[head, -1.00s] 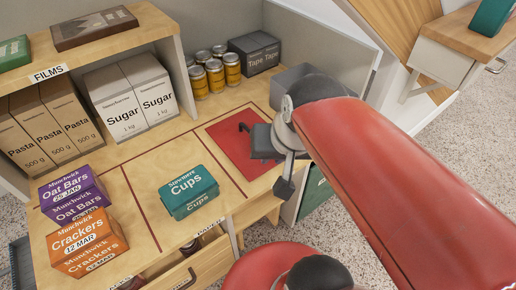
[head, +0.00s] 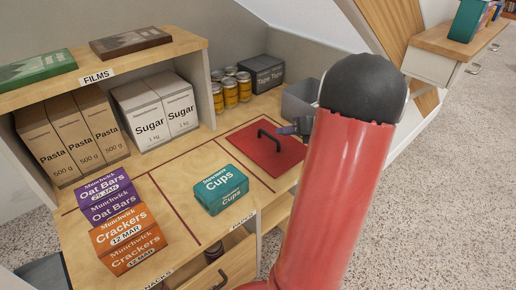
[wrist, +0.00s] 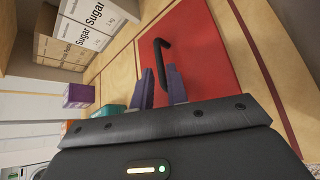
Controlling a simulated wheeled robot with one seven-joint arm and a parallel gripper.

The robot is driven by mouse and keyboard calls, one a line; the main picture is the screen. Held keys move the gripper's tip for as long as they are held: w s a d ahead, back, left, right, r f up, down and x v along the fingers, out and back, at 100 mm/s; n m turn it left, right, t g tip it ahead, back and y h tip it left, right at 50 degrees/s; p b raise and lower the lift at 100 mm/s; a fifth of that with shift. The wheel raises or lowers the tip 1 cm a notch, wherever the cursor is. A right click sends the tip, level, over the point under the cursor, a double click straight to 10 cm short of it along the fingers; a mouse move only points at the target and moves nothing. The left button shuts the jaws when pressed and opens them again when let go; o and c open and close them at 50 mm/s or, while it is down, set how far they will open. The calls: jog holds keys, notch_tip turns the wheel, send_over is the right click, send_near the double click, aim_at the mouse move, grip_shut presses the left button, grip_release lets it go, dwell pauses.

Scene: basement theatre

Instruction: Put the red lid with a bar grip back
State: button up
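The red lid (head: 262,157) lies flat on the wooden counter, right of the teal Cups box. Its black bar grip (head: 268,136) stands up from it. The lid also shows in the wrist view (wrist: 205,50), with the bar grip (wrist: 163,55) ahead of the fingers. My gripper (head: 286,130) is at the lid's far right side, close to the bar grip, partly hidden by my red arm. In the wrist view my two purple-grey fingers (wrist: 161,88) are apart, with a gap between them near the bar's end. I cannot tell whether they touch it.
The Cups box (head: 220,190), Crackers box (head: 128,238) and Oat Bars box (head: 107,198) stand on the counter. Behind are sugar boxes (head: 155,112), yellow-labelled cans (head: 231,90), a Tape box (head: 262,73) and a grey bin (head: 300,99). Open counter lies around the Cups box.

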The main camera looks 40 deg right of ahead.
aim_at(269, 136)
jog(key=b+x, duration=0.1)
jog(key=x, duration=0.4)
jog(key=shift+w+a+f, duration=0.1)
jog(key=shift+a+f, duration=0.25)
jog(key=shift+f, duration=0.05)
jog(key=shift+w+a+f, duration=0.15)
jog(key=shift+w+f, duration=0.05)
jog(key=shift+w, duration=0.3)
grip_shut()
